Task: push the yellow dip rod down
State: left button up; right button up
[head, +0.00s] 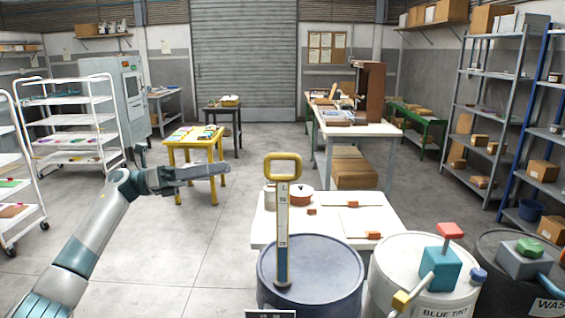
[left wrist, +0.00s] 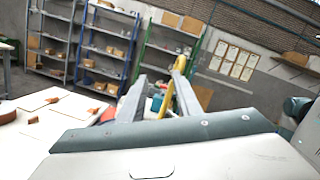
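The dip rod (head: 283,200) stands upright in the top of a blue drum (head: 325,275). In the left wrist view the yellow loop (left wrist: 180,64) shows beyond and between the two spread fingers (left wrist: 167,100). The gap between the fingers is empty. My right gripper is not in view.
A white drum (head: 385,270) with a teal pump and a dark drum (head: 495,250) stand to the right. A yellow table (head: 183,152) stands farther back.

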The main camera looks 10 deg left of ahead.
aim_at(283, 156)
pick_arm(q)
jog(key=s+r+m+g+y, duration=0.1)
jog(key=s+r+m+g, duration=0.1)
jog(key=s+r+m, duration=0.2)
jog(key=shift+a+r, duration=0.25)
jog(key=shift+r, duration=0.15)
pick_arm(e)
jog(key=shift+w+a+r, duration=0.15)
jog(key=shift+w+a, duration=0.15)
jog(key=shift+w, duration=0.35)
pick_arm(q)
jog(key=shift+d, duration=0.1)
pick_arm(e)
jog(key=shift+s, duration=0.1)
